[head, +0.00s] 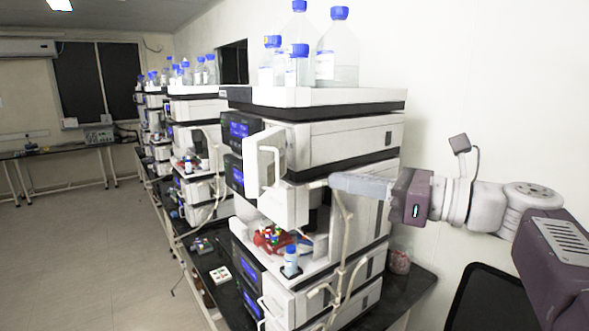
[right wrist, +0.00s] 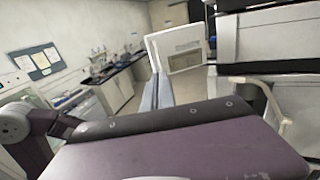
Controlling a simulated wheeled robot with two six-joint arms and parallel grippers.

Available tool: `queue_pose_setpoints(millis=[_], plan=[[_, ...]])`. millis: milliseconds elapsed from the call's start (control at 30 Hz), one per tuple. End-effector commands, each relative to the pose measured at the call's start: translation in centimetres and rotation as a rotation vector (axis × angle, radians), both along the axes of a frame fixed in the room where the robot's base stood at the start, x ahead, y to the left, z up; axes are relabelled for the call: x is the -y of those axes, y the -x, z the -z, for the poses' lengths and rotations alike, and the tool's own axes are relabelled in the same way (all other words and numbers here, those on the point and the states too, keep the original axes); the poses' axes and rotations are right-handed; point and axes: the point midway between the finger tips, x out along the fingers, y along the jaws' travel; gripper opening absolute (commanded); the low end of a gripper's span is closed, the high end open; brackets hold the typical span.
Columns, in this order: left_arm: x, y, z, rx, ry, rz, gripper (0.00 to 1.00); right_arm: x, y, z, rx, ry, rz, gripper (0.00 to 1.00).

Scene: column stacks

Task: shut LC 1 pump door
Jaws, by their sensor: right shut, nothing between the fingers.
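The nearest instrument stack has a white door (head: 291,205) standing open, swung out from its front. I take it for the LC 1 pump door. It also shows in the right wrist view (right wrist: 183,50), beyond my fingers. My right gripper (head: 334,182) comes in from the right, shut and empty, with its fingertips to the right of the door in the head view. In the right wrist view the shut fingers (right wrist: 158,92) point towards the door's lower left edge. I cannot tell whether they touch it. My left gripper is not in view.
Pale tubing (head: 343,235) hangs down the stack close to my fingers. Blue-capped bottles (head: 337,55) stand on top. Below the door are a small blue-capped bottle (head: 291,262) and coloured vials (head: 272,238). More stacks line the bench behind; the floor (head: 90,240) on the left is clear.

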Motion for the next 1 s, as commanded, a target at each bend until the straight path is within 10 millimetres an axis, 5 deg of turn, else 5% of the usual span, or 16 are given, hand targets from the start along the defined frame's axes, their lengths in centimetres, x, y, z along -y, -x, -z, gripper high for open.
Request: queue_pose_setpoints(millis=[400,1000], plan=[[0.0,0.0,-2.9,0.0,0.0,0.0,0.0,-7.3,-4.1,-0.1,-0.004,0.001,-0.004,0.0],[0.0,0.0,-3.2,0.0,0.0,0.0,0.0,-8.8,-5.0,0.2,-0.002,0.001,-0.001,0.0]])
